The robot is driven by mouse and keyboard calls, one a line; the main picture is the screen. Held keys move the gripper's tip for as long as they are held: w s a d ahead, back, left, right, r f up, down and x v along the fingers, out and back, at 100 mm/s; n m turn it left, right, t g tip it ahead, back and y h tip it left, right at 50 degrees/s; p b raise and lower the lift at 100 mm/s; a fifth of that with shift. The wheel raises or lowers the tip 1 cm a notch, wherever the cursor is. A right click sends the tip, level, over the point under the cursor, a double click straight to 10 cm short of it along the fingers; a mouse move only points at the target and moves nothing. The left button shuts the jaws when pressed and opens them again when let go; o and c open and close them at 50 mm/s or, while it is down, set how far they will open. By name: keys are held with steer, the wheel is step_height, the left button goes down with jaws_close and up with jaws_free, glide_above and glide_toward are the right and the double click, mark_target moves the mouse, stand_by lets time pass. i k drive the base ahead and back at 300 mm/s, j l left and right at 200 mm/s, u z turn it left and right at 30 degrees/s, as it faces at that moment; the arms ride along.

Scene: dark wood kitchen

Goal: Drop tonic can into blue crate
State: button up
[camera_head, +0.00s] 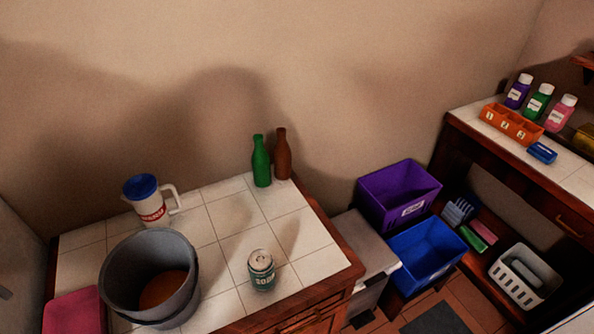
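A green and silver can (261,271) stands upright on the white tiled counter, near its front edge. Its label is small and I cannot read it for certain; it looks like "SODA". No other can is in view. The blue crate (427,254) sits lower down, to the right of the counter, below and in front of a purple crate (399,193). What I see of the blue crate's inside looks empty. My gripper is not in view.
A grey pot (150,274), a blue-lidded pitcher (149,201), a green bottle (261,161) and a brown bottle (283,155) share the counter (222,306). A grey bin (365,251) stands between counter and crates. A white basket (523,276) is right.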

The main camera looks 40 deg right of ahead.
mark_target(420, 267)
steer(key=z, duration=0.45)
steer(key=i+z, duration=0.1)
steer(key=z, duration=0.75)
steer(key=i+j+z, duration=0.1)
steer(key=z, duration=0.3)
steer(key=j+z, duration=0.1)
steer(key=z, duration=0.75)
steer(key=i+l, duration=0.1)
steer(key=i, duration=0.4)
steer(key=i+l+u, duration=0.1)
steer(key=i, duration=0.35)
steer(key=i+l+u, duration=0.1)
steer(key=i, duration=0.35)
steer(key=l, duration=0.1)
